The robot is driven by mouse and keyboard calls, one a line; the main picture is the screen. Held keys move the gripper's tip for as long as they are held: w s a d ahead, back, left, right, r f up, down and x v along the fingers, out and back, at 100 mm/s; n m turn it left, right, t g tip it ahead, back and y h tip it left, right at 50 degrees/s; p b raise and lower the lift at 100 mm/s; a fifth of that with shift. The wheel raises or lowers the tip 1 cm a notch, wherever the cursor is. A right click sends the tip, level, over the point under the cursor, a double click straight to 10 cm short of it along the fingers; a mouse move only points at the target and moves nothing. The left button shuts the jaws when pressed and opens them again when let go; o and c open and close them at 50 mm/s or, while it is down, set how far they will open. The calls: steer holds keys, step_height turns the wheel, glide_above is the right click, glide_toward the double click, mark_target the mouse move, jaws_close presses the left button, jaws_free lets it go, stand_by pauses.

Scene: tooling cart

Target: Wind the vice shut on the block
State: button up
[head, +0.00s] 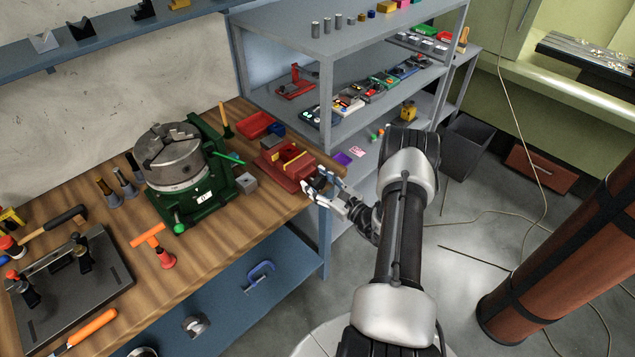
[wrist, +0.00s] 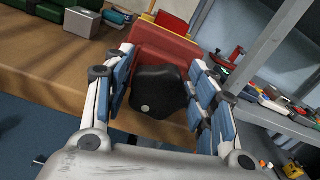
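The red vice (head: 285,165) stands at the right end of the wooden bench. A black handwheel with a pale spot (wrist: 158,92) faces the wrist camera. My gripper (head: 322,192) is at the handwheel, beyond the bench end. Its fingers (wrist: 162,85) stand on either side of the handwheel, apart, with a narrow gap showing on each side.
A grey metal block (head: 246,183) lies on the bench left of the vice, near the green rotary table with its chuck (head: 172,160). A red tray (head: 255,124) is behind. A grey shelf rack (head: 330,48) stands close beyond the bench end.

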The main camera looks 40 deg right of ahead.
steer(key=c, duration=0.7)
steer(key=shift+m, duration=0.3)
steer(key=m+b, duration=0.1)
steer(key=m, duration=0.2)
steer(key=shift+d, duration=0.15)
steer(key=shift+d+m+b, duration=0.1)
steer(key=shift+m+b, duration=0.3)
steer(key=shift+m, duration=1.6)
steer(key=o, duration=1.1)
